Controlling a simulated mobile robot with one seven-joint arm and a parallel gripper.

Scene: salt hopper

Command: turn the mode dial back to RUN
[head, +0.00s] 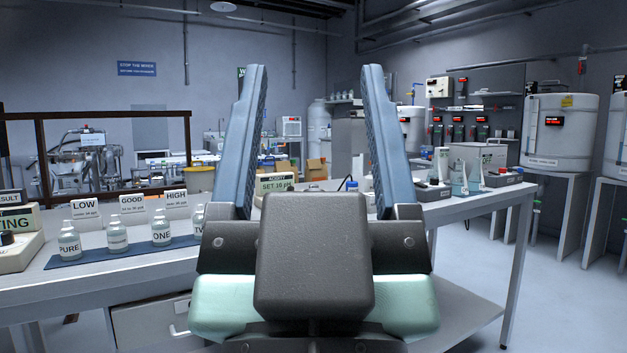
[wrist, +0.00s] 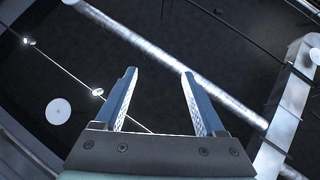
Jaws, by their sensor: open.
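My gripper (head: 315,70) is raised in front of the head camera, its two blue-grey fingers wide apart with nothing between them. The wrist view also shows my gripper (wrist: 158,74) open and empty, facing the dark ceiling. No dial marked RUN can be made out. A cream box (head: 18,256) at the left edge carries a dark knob (head: 7,238) and a cut-off label ending in "TING". I cannot tell whether this knob is the mode dial. My gripper is well apart from it. My gripper and arm hide the middle of the bench.
The bench (head: 462,208) holds a blue mat (head: 88,254) with several labelled bottles and LOW, GOOD and HIGH cards behind. A "SET 30 ppt" display (head: 274,185) stands further back. Glassware stands at the right. A white tank (head: 560,130) is beyond, with open floor before it.

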